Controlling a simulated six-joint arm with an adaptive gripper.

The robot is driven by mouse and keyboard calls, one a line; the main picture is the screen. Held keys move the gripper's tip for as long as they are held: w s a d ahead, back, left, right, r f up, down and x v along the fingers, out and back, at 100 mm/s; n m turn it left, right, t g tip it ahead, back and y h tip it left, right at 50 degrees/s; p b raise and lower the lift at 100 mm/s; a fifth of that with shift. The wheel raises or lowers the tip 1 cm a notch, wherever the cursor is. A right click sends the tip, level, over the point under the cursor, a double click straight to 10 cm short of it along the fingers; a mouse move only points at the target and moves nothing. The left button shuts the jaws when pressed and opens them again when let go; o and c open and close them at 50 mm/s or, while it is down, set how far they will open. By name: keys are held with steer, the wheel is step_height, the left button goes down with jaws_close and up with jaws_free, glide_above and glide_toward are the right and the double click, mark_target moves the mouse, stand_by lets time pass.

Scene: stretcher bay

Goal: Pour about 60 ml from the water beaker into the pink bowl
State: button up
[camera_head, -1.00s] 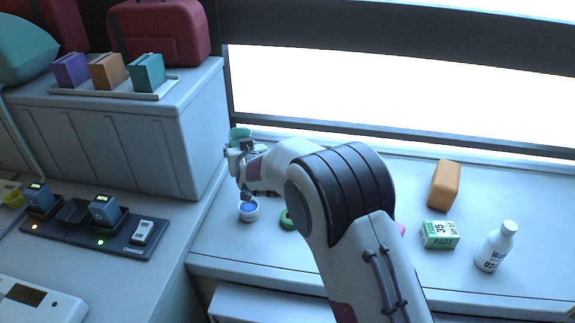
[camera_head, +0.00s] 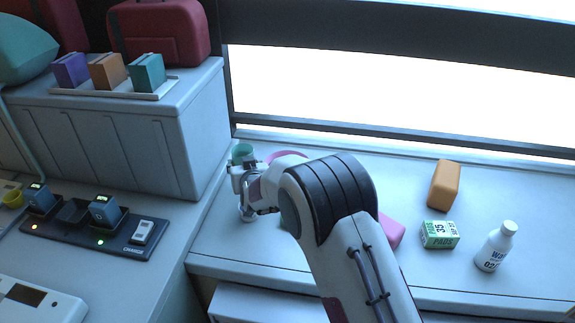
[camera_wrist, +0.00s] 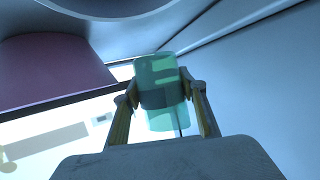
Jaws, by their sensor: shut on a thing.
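My gripper (camera_head: 241,166) is shut on a green, see-through beaker (camera_head: 242,150) at the left end of the counter by the window. In the wrist view the beaker (camera_wrist: 158,76) sits between the two fingers of my gripper (camera_wrist: 162,96), with a darker band across its middle. Its water level and exact tilt I cannot tell. A curved pink rim (camera_head: 287,153), which looks like the pink bowl, shows just right of the beaker behind my arm. My arm hides most of it, and its inside is not visible.
A pink object (camera_head: 391,232) shows right of my arm. An orange block (camera_head: 445,185), a green-and-white pads box (camera_head: 439,235) and a white bottle (camera_head: 496,247) stand on the right. A grey cabinet (camera_head: 150,135) borders the left.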

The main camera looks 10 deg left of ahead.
steer(key=shift+w+d+r+m+y, duration=0.1)
steer(key=shift+d+r+m+y, duration=0.2)
steer(key=shift+r, duration=0.25)
steer(key=shift+w+d+r+m+y, duration=0.1)
steer(key=shift+d+r+m+y, duration=0.15)
steer(key=shift+r+m, duration=0.25)
steer(key=shift+w+d+r+m+y, duration=0.1)
steer(key=shift+d+r+m+y, duration=0.2)
steer(key=shift+r, duration=0.3)
steer(key=shift+d+r, duration=0.15)
steer(key=shift+w+d+m+y, duration=0.15)
steer(key=shift+d+m+y, duration=0.3)
steer(key=shift+m, duration=0.35)
steer(key=shift+w+d+r+m+y, duration=0.1)
steer(key=shift+d+r+m+y, duration=0.2)
steer(key=shift+m+y, duration=0.45)
steer(key=shift+w+d+r+m+y, duration=0.1)
steer(key=shift+d+r+m+y, duration=0.2)
steer(key=shift+m, duration=0.75)
steer(key=shift+a, duration=0.1)
steer(key=shift+f+m+t+y+b, duration=0.3)
steer(key=shift+m+t, duration=0.2)
steer(key=shift+m, duration=0.3)
steer(key=shift+w+d+r+m+y, duration=0.15)
steer(key=shift+r+m+y, duration=0.25)
steer(key=shift+m, duration=0.4)
